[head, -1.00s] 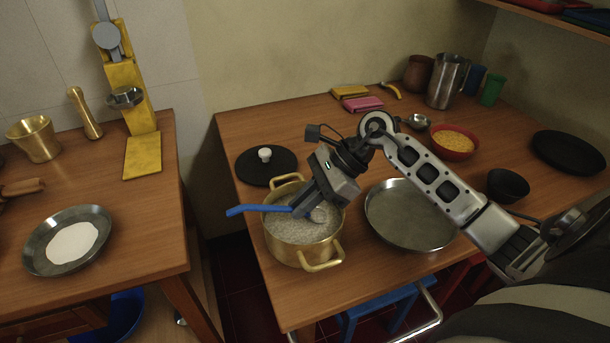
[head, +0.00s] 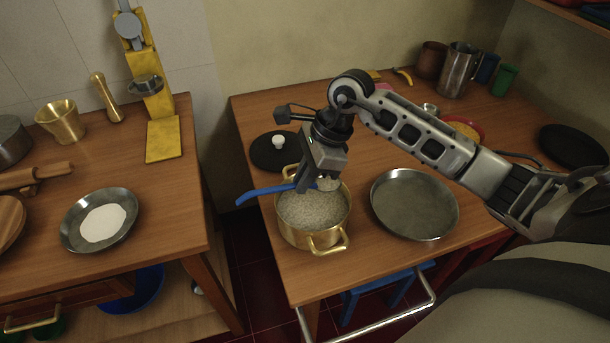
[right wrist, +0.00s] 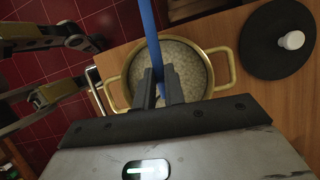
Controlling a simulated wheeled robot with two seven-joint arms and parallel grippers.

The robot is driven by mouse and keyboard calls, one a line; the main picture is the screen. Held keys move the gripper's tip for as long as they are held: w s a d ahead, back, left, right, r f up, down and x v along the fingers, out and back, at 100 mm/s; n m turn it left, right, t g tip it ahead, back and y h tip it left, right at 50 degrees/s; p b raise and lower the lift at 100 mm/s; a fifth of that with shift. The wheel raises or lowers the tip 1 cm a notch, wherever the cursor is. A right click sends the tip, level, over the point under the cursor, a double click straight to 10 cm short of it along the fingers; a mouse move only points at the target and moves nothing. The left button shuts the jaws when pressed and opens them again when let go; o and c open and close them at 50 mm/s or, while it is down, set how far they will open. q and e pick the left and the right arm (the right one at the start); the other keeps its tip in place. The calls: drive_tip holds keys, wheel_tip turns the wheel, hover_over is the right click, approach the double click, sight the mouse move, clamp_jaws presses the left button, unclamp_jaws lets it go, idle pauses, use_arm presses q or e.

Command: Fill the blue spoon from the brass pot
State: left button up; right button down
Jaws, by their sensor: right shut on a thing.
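The brass pot (head: 335,235) stands on the right-hand table, filled with pale, grainy contents. It also shows in the right wrist view (right wrist: 221,72). My right gripper (head: 308,188) is shut on the handle of the blue spoon (head: 262,193), above the pot. The handle sticks out to the left past the pot's rim. It runs up through the right wrist view (right wrist: 148,30). In the head view, a pale, heaped mass shows at the spoon's bowl end, just right of the fingers. The fingers hide part of the bowl.
A black lid (head: 272,152) with a white knob lies behind the pot. A wide metal pan (head: 415,205) stands to its right. A gap of red floor (head: 255,260) separates this table from the left one, which holds a plate (head: 75,235) and a brass mortar (head: 60,122).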

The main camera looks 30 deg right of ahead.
drive_tip(key=shift+f, duration=0.1)
idle(0.6)
drive_tip(key=shift+b, duration=0.55)
drive_tip(key=shift+y+b, duration=0.7)
drive_tip(key=shift+b, duration=0.1)
drive_tip(key=shift+t, duration=0.3)
drive_tip(key=shift+r, duration=0.2)
drive_tip(key=shift+h+p, duration=0.4)
drive_tip(key=shift+h, duration=0.1)
drive_tip(key=shift+f, duration=0.1)
